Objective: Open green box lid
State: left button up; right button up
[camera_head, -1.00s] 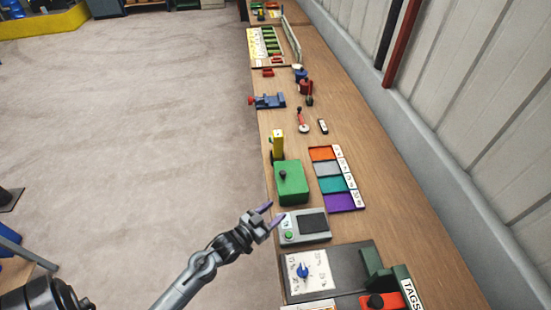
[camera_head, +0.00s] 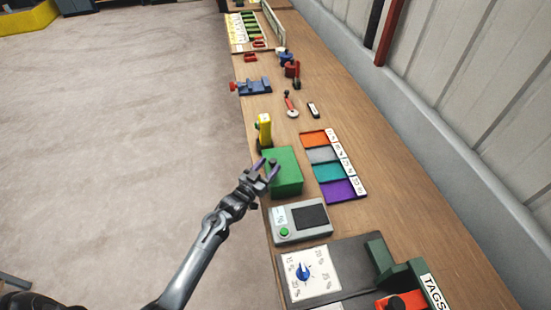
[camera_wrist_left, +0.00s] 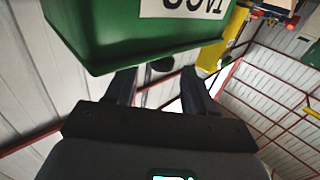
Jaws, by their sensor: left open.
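The green box (camera_head: 287,170) stands on the workbench with its lid down. In the left wrist view the box (camera_wrist_left: 120,35) fills the upper part, with a white label (camera_wrist_left: 185,6) partly cut off. My left gripper (camera_head: 268,167) is open at the box's left side. Its fingers (camera_wrist_left: 158,84) point at the box, and a small dark knob (camera_wrist_left: 160,64) shows between and just beyond their tips. I cannot tell whether the fingers touch the knob. My right gripper is not in view.
A yellow object (camera_head: 264,130) stands just behind the box. Coloured trays (camera_head: 341,190) lie to its right. A grey device with a green button (camera_head: 302,221) sits in front. A blue vise (camera_head: 254,87) is farther back.

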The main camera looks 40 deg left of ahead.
aim_at(276, 158)
pick_arm(q)
jog(key=shift+w+a, duration=0.15)
jog(key=shift+w, duration=1.2)
jog(key=shift+w+a, duration=0.15)
jog(key=shift+w, duration=1.2)
jog(key=shift+c, duration=0.5)
